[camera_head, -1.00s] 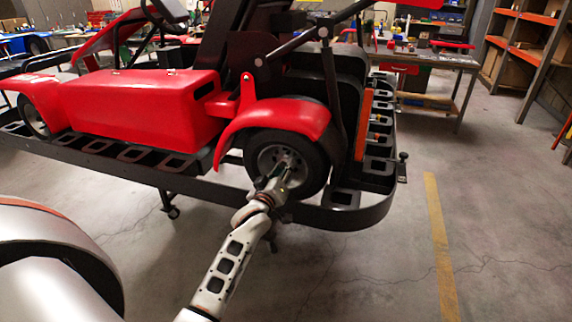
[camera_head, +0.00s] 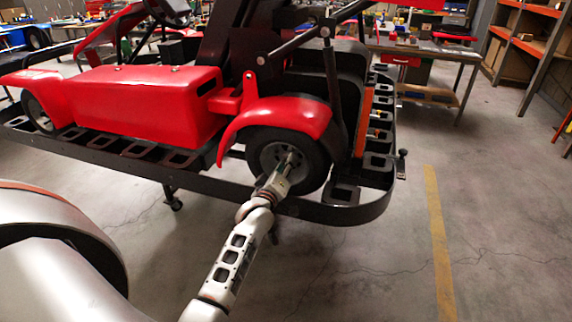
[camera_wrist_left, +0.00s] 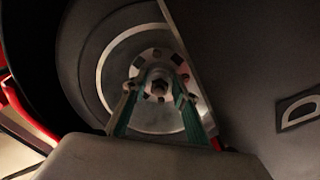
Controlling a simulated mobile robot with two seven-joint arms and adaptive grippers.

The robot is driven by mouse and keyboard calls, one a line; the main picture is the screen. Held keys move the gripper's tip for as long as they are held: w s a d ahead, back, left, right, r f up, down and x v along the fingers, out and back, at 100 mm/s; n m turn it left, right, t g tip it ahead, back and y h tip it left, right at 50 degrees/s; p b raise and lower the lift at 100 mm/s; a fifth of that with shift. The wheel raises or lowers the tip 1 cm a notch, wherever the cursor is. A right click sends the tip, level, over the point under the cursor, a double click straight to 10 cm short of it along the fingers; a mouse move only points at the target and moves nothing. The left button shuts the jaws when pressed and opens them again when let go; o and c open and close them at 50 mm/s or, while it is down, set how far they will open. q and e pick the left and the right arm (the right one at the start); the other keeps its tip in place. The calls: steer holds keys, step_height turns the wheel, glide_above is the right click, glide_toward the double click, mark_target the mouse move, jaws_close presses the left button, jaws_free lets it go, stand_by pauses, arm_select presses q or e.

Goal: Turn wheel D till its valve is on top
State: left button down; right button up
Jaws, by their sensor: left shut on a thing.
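Wheel D (camera_head: 316,172) is the dark tyre with a grey rim under the red fender at the kart's near right corner. Its rim and bolted hub (camera_wrist_left: 158,70) show close up in the left wrist view. My left gripper (camera_head: 291,160) reaches the wheel's middle from the front. In the wrist view its two green-sided fingers (camera_wrist_left: 156,88) stand on either side of the hub's centre, shut on the hub. A plate with the letter D (camera_wrist_left: 298,112) shows at the right edge there. I cannot make out the valve. My right gripper is not in view.
The red kart (camera_head: 145,105) stands on a black frame (camera_head: 345,214) that curves around below the wheel. A workbench (camera_head: 425,52) and shelves (camera_head: 528,45) stand at the back right. The floor at right, with a yellow line (camera_head: 438,240), is clear.

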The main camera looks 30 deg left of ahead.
arm_select(q)
steer(key=c, duration=1.9)
jaws_free()
steer(key=v, duration=1.2)
steer(key=shift+f, duration=0.1)
